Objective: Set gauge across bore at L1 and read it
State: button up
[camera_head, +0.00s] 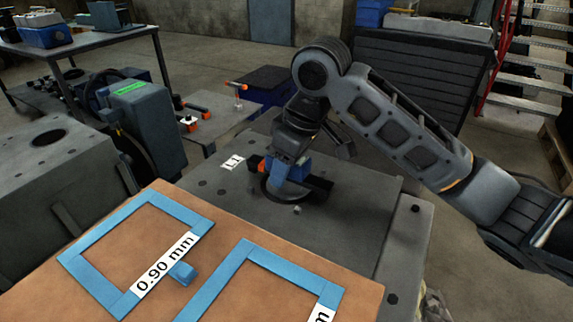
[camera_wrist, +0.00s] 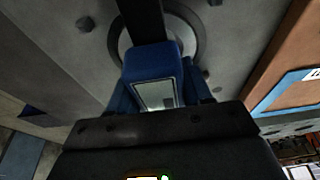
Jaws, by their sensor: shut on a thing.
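My gripper (camera_head: 291,150) points down over the bore (camera_head: 271,187) beside the white L1 label (camera_head: 232,162) on the grey block. It is shut on the gauge (camera_head: 303,167), which has a blue body and a dark bar. In the wrist view the gauge (camera_wrist: 150,62) sits in front of my gripper (camera_wrist: 158,100), its small pale display facing the camera. Its dark bar reaches over the bore ring (camera_wrist: 193,32). I cannot tell whether the bar touches the rim all round, and the display's figures are not legible.
A brown board (camera_head: 215,245) with blue frames, a "0.90 mm" label and a small blue block (camera_head: 183,273) lies in front. A dark machine with a green label (camera_head: 130,88) stands left. Orange-ended items lie on the grey bench (camera_head: 215,108) behind. The block's right side is clear.

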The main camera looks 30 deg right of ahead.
jog(key=shift+f, duration=0.25)
dwell(0.7)
jog(key=o, duration=1.1)
jog(key=shift+v, duration=3.9)
